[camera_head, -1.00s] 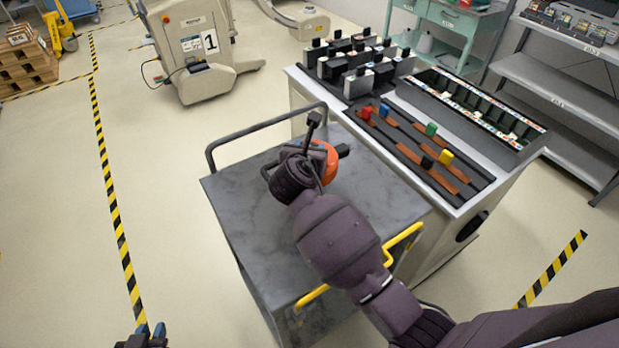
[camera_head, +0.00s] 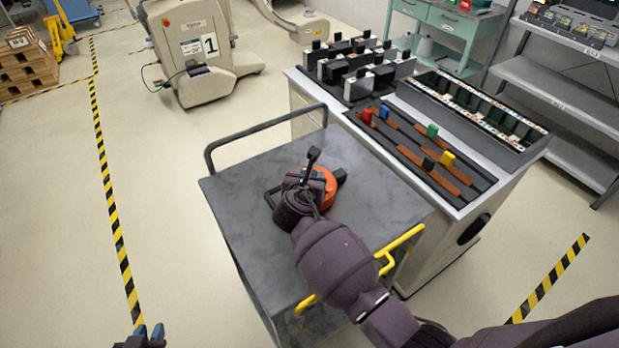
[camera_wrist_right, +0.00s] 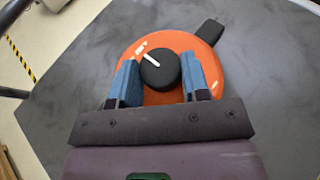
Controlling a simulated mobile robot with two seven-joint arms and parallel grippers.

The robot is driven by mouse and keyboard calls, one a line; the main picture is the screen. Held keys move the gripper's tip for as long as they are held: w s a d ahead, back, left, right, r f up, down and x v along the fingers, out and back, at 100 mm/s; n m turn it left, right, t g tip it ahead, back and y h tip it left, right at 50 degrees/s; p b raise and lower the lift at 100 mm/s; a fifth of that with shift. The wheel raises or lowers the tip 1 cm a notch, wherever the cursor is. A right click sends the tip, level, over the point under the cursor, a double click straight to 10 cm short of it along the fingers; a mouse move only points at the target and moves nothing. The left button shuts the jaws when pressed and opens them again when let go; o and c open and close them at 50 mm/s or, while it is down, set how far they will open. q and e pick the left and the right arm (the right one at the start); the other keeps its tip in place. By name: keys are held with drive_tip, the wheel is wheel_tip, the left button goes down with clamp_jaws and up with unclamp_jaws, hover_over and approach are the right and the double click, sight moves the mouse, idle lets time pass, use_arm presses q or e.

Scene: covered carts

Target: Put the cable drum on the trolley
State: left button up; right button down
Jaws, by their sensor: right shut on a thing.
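The cable drum (camera_head: 329,191) is a flat orange disc with a black hub, and a black block sticks out from its rim. It is over the middle of the trolley (camera_head: 240,205), a dark grey cart top with a black push bar and yellow handles. It looks on or just above the top; I cannot tell contact. My right gripper (camera_head: 306,186) is shut on the drum. In the right wrist view its blue fingers (camera_wrist_right: 162,76) stand either side of the hub (camera_wrist_right: 160,70). The arm hides part of the drum. My left gripper (camera_head: 149,331) is open and empty at the bottom edge.
A white cabinet (camera_head: 410,262) with trays of small parts and coloured blocks stands against the trolley's right side. Grey shelves (camera_head: 560,105) are at the right. A beige machine (camera_head: 200,85) stands behind. The floor left of the trolley is clear.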

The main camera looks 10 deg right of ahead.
drive_tip(key=c, duration=0.6)
unclamp_jaws()
drive_tip(key=shift+f, duration=0.1)
drive_tip(key=shift+s+r, duration=0.1)
drive_tip(key=shift+r, duration=0.1)
drive_tip(key=p+v, duration=0.1)
drive_tip(key=v, duration=1)
drive_tip(key=shift+s, duration=0.3)
drive_tip(key=shift+a+r, duration=0.1)
drive_tip(key=shift+a, duration=0.05)
